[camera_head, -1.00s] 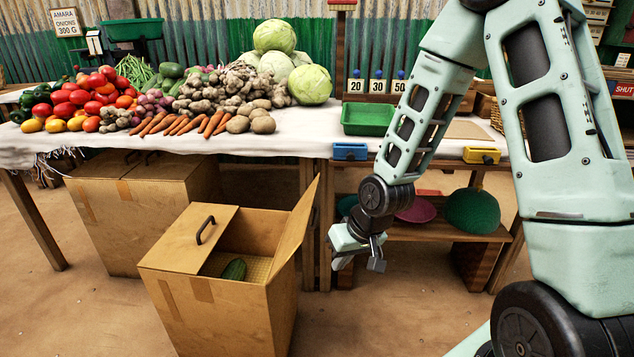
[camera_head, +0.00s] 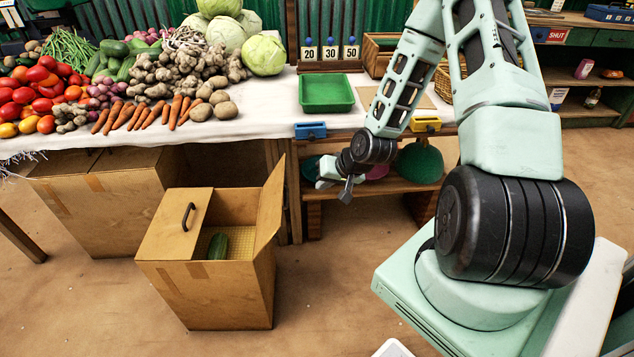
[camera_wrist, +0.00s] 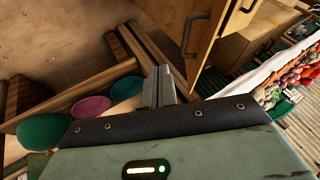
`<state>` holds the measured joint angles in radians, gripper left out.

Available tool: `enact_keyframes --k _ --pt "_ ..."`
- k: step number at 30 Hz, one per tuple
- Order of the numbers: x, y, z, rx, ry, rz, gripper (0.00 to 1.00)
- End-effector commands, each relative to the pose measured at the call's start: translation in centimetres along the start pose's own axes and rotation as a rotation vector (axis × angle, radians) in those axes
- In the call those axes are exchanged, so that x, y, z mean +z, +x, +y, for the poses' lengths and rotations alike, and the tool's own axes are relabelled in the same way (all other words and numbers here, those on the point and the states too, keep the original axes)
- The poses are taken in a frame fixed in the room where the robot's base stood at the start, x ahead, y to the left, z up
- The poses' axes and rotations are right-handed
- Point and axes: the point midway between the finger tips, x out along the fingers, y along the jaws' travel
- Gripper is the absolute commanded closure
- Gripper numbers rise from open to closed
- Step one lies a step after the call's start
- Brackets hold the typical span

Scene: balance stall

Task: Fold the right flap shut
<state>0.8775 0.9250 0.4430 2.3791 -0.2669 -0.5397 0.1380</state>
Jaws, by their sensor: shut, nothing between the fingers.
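The cardboard box (camera_head: 215,300) stands on the floor in front of the stall table. Its right flap (camera_head: 270,200) is open, standing up and tilted outward to the right. Its left flap (camera_head: 165,232) lies flat over the left part of the opening and carries a dark handle. A green vegetable (camera_head: 218,246) lies inside, in the uncovered part. My gripper (camera_head: 346,188) is shut and empty, to the right of the right flap and apart from it. In the wrist view, my closed fingers (camera_wrist: 158,88) are beside the right flap's outer face (camera_wrist: 178,18), which has a dark handle.
The table (camera_head: 250,128) with vegetables and a green tray (camera_head: 326,93) stands behind the box. A low shelf (camera_head: 390,185) with coloured bowls is behind my gripper. A second box (camera_head: 110,205) is under the table. Floor in front of the box is clear.

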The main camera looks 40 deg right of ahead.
Motion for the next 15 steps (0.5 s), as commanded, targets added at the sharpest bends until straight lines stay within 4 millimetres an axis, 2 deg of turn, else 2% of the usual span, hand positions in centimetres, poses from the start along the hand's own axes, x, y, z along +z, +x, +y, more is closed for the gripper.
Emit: enact_keyframes --k 1,9,11,15 --pt "0.2 1.2 0.0 -0.002 -0.001 -0.003 1.00" --pt "0.2 6.8 0.0 -0.001 -0.002 -0.003 1.00" --pt "0.2 7.9 0.0 0.000 -0.001 -0.003 1.00" --pt "0.2 8.7 -2.0 -0.002 -0.005 -0.003 1.00"
